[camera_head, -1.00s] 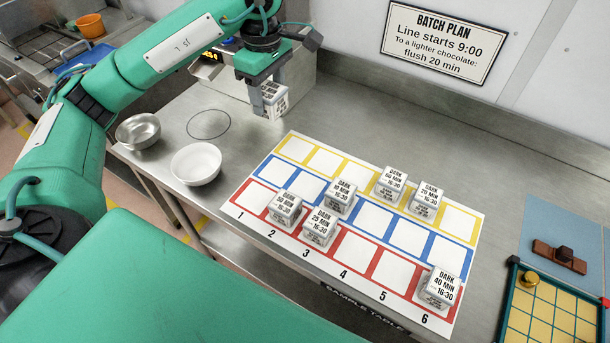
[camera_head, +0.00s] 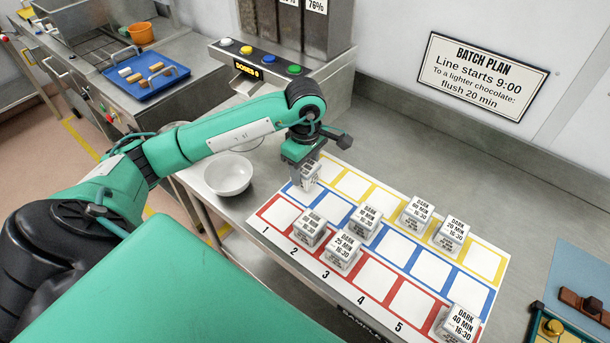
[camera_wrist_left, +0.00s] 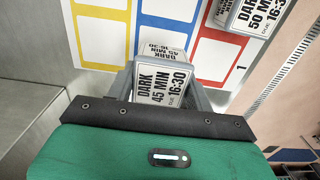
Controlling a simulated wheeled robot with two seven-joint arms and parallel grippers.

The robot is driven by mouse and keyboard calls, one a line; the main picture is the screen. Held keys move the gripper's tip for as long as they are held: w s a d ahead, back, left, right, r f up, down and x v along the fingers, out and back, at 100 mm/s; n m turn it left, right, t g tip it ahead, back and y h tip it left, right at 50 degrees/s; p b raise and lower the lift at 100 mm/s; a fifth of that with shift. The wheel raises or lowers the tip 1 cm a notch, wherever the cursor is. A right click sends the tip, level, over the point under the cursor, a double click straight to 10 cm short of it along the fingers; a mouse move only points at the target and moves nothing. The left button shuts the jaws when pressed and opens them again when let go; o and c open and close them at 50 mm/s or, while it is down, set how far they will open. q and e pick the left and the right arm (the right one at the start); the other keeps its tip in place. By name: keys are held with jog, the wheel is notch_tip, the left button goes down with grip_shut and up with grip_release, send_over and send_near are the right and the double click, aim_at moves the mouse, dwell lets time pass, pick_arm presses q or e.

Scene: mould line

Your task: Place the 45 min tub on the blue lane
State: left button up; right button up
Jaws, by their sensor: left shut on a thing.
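The 45 min tub (camera_head: 311,175) is a small white block with a black-and-white label; in the left wrist view the tub (camera_wrist_left: 163,84) reads DARK 45 MIN 16:30. My left gripper (camera_head: 306,162) is shut on it, pointing down at the column 1 end of the blue lane (camera_head: 398,248). In the left wrist view the blue lane (camera_wrist_left: 175,12) runs up behind the tub, between yellow and red cells. I cannot tell whether the tub touches the mat. My right gripper is not in view.
Tubs stand on the mat: 10 min (camera_head: 363,221) on blue; 60 min (camera_head: 416,214) and 20 min (camera_head: 451,233) on yellow; 25 min (camera_head: 343,250), 40 min (camera_head: 459,323) and another (camera_head: 310,228) on red. A white bowl (camera_head: 228,174) is left of the mat.

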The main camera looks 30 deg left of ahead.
pick_arm(q)
notch_tip(320, 180, down, 4)
jog(key=shift+r+p, duration=0.2)
jog(key=shift+p, duration=0.2)
jog(key=shift+f, duration=0.25)
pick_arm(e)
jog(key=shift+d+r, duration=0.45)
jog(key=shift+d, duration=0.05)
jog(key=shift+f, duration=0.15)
pick_arm(q)
jog(key=shift+f+b, duration=0.2)
jog(key=shift+b, duration=0.1)
jog(key=o, duration=1)
jog(key=shift+r, duration=0.1)
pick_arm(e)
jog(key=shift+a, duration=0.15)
